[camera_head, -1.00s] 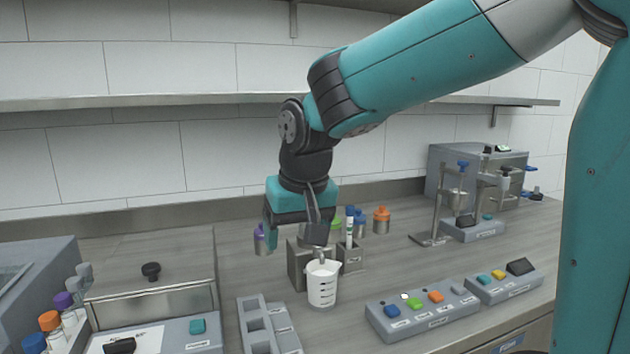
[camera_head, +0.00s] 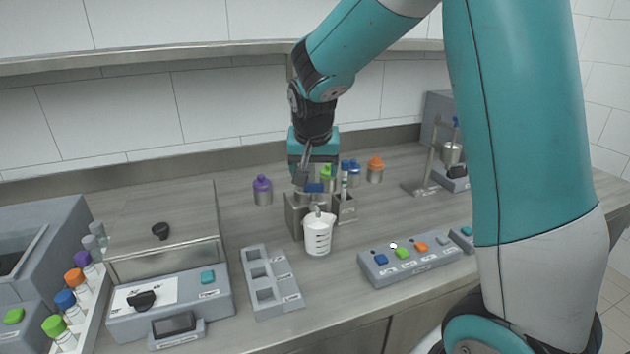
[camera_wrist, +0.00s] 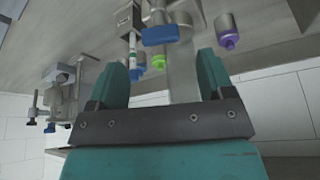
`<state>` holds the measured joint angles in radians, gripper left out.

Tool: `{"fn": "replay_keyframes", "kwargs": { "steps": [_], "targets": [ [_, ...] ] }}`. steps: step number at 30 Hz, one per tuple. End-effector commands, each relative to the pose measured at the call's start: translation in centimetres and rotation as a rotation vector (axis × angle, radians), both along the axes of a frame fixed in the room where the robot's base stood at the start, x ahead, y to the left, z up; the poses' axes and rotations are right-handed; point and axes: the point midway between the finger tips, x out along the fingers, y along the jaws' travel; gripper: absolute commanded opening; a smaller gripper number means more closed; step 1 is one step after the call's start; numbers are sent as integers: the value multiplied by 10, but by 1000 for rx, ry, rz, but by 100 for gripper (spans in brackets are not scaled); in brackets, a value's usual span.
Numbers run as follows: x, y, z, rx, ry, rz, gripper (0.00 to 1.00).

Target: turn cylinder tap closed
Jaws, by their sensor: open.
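The cylinder tap's blue handle (camera_head: 314,187) sits on top of a grey metal filler block (camera_head: 294,214) near the middle of the counter. A white beaker (camera_head: 317,238) with dark marks stands in front of the block, below the spout. My gripper (camera_head: 313,172) points down just above the blue handle. In the wrist view the open fingers (camera_wrist: 161,66) are empty, and the blue handle (camera_wrist: 168,35) shows just past the fingertips, between their lines. I cannot tell whether a finger touches it.
Behind the block stand a purple-capped bottle (camera_head: 262,190) and an orange-capped bottle (camera_head: 375,168). A button panel (camera_head: 408,263) lies at the front right and a grey slotted rack (camera_head: 270,283) at the front left. A metal stand (camera_head: 428,170) is at the right.

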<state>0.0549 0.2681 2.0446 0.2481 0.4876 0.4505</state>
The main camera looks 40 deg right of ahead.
Motion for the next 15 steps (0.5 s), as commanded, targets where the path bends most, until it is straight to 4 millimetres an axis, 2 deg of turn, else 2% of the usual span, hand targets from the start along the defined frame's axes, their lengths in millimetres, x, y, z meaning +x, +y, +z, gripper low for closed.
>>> {"fn": "replay_keyframes", "kwargs": {
  "steps": [3, 6, 15],
  "targets": [
    [6, -6, -22, 0, 4, -1, 74],
    [11, -9, -34, -1, 3, 0, 74],
    [16, -12, -48, 0, 0, 1, 74]
  ]
}}
